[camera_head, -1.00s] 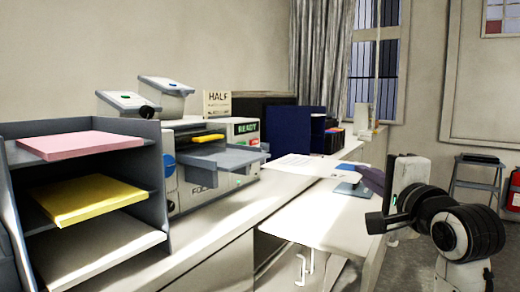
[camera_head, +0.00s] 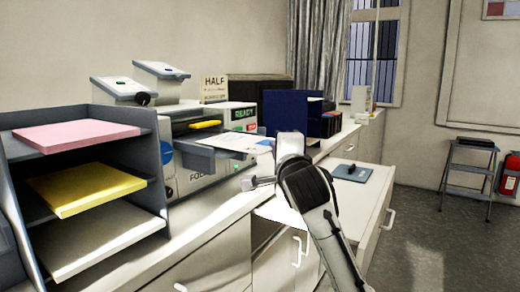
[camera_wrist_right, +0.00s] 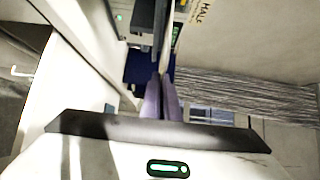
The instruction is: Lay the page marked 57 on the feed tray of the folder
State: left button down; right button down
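The page (camera_head: 238,142) is a white sheet. In the head view it is above the grey feed tray (camera_head: 200,145) of the folder (camera_head: 190,178), overlapping its right part; I cannot tell whether it touches. Its marking is unreadable. In the right wrist view it looks like a thin pale strip, edge-on (camera_wrist_right: 167,42). My right gripper (camera_wrist_right: 163,80) has its purple fingers nearly together at that strip and looks shut on the page. In the head view my right wrist hides the fingers and the page's right end. My left gripper is not in view.
A grey shelf rack (camera_head: 160,170) with pink, yellow and white stacks stands left of the folder. A dark blue upright panel (camera_head: 285,112) stands behind my right wrist. A blue-grey plate with a knob (camera_head: 353,173) lies on the lower top at right.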

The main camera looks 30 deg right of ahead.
aim_at(260, 145)
jog(key=w, duration=0.1)
jog(key=w+a, duration=0.1)
jog(key=w, duration=0.2)
jog(key=shift+w+a+f, duration=0.1)
jog(key=shift+w+a, duration=0.2)
jog(key=shift+a, duration=0.1)
jog(key=shift+s+f, duration=0.1)
jog(key=shift+f, duration=0.1)
jog(key=shift+f, duration=0.15)
jog(key=c, duration=2)
grip_release()
jog(key=shift+c, duration=0.2)
